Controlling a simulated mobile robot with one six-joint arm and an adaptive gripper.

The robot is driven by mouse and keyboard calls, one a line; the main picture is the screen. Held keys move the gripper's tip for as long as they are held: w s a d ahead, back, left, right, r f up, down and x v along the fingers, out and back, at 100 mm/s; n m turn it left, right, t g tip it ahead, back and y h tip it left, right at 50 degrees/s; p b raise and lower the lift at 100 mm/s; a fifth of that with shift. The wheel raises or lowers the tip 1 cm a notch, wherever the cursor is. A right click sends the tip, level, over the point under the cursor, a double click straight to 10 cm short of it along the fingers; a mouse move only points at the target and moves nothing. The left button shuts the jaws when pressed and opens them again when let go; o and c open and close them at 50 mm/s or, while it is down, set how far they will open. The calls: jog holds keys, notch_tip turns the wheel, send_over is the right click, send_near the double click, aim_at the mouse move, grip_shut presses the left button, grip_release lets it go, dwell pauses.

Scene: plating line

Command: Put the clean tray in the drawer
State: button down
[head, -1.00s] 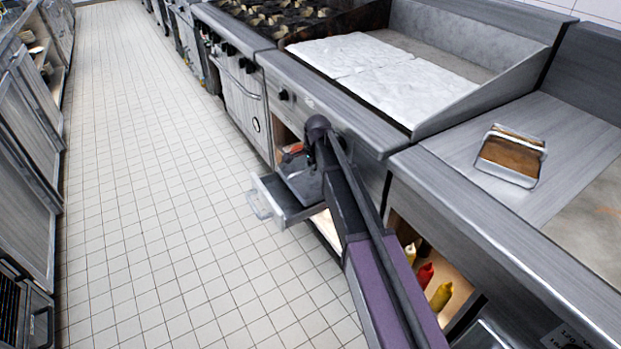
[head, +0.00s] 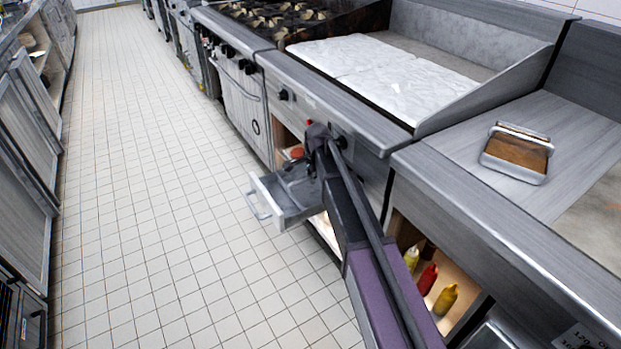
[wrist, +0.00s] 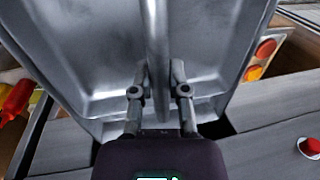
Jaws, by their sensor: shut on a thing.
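The clean tray (wrist: 205,45) is a grey metal pan with sloped walls and a bar along its middle, filling much of the wrist view. My gripper (wrist: 159,85) is shut on the near end of that bar. In the head view the open drawer (head: 268,205) juts out below the griddle, its handle toward the aisle. My gripper, largely hidden behind my arm there, is over the drawer, and the tray (head: 298,186) shows as a grey shape at the drawer's inner part. I cannot tell whether the tray touches the drawer floor.
Another tray with brown contents (head: 517,154) sits on the right counter. Sauce bottles (head: 427,279) stand in an open shelf right of my arm. The griddle (head: 385,68) and counter edge lie just above the drawer. The tiled aisle (head: 165,200) is clear.

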aim_at(315, 192)
jog(key=shift+f, duration=0.1)
jog(key=c, duration=0.6)
grip_release()
jog(key=shift+c, duration=0.2)
notch_tip(315, 192, up, 12)
jog(key=s+d+p, duration=0.1)
jog(key=s+p, duration=0.1)
jog(key=p, duration=0.9)
jog(key=shift+d+p, duration=0.15)
jog(key=shift+p, duration=0.25)
jog(key=s+d+n+g, duration=0.1)
jog(key=s+d+n, duration=0.4)
jog(key=s+d, duration=0.5)
jog(key=s+d+n+h, duration=0.1)
jog(key=s+d+n, duration=0.5)
jog(key=s, duration=0.9)
jog(key=d, duration=0.3)
jog(key=shift+d+f+g, duration=0.15)
jog(key=shift+d+g, duration=0.2)
jog(key=shift+g, duration=0.05)
